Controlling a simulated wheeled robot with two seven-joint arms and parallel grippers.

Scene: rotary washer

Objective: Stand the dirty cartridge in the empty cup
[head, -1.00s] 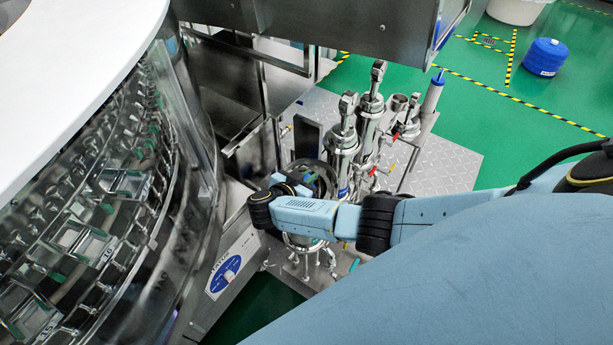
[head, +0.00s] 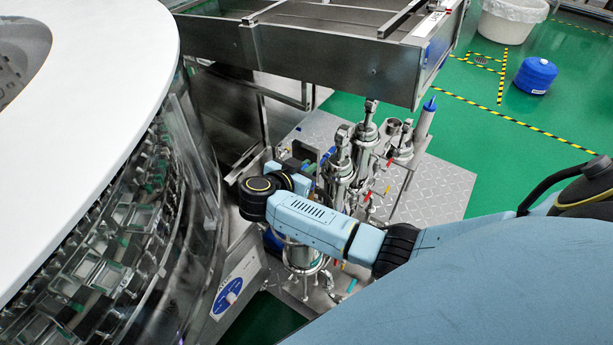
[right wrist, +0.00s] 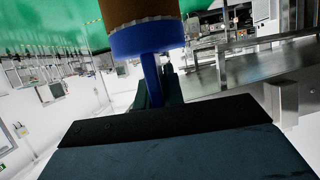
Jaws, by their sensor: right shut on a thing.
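The dirty cartridge (right wrist: 140,28) is in the right wrist view, brown with a wide blue collar and a narrow blue stem. My right gripper (right wrist: 152,88) is shut on the blue stem; its far end runs out of the frame. In the head view my own forearm and wrist hide most of the gripper and cartridge. The empty cup appears to be the small open metal cup (head: 393,124) on the stand behind the steel housings, to the right of my wrist. My left gripper is not in view.
A white cartridge with a blue tip (head: 425,119) stands right of the cup. Tall steel housings (head: 341,155) stand between my wrist and the cup. The round washer (head: 110,250) is at left; a steel conveyor frame (head: 300,50) crosses behind.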

